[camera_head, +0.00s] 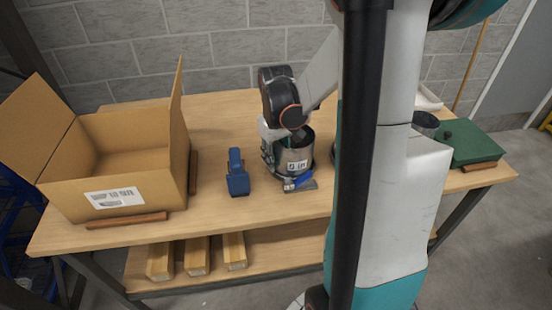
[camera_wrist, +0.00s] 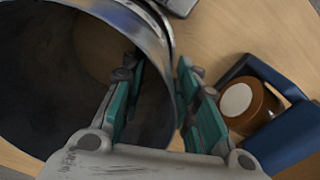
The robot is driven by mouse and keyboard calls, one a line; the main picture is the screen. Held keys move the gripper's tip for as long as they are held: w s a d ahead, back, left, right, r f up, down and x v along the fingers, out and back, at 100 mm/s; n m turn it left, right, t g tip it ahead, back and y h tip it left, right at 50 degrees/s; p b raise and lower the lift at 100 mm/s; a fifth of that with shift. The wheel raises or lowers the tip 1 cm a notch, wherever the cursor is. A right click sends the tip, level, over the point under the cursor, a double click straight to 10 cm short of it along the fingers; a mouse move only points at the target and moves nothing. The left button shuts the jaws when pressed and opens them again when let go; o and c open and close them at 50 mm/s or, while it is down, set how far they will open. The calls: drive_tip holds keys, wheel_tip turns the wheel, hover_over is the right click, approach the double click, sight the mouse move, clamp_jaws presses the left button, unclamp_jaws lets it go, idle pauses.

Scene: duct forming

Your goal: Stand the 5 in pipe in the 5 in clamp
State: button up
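The 5 in pipe (camera_head: 297,156) is a grey metal cylinder with a white label, standing upright on the workbench in the head view. Its open mouth (camera_wrist: 75,60) fills the left of the wrist view. The 5 in clamp (camera_head: 300,183) shows as a blue handle low in front of the pipe; its ring is mostly hidden, so how the pipe sits in it is unclear. My gripper (camera_wrist: 160,75) straddles the pipe's wall, one finger inside and one outside. The fingers are partly spread, with a visible gap on the inner side.
A blue tape dispenser (camera_head: 237,174) stands just left of the pipe, with its brown roll (camera_wrist: 245,103) close to my outer finger. An open cardboard box (camera_head: 150,185) is at the left of the workbench (camera_head: 215,205). A green case (camera_head: 470,143) lies at the right.

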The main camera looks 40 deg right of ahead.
wheel_tip(320, 180, up, 12)
drive_tip(key=shift+f, duration=0.25)
idle(0.7)
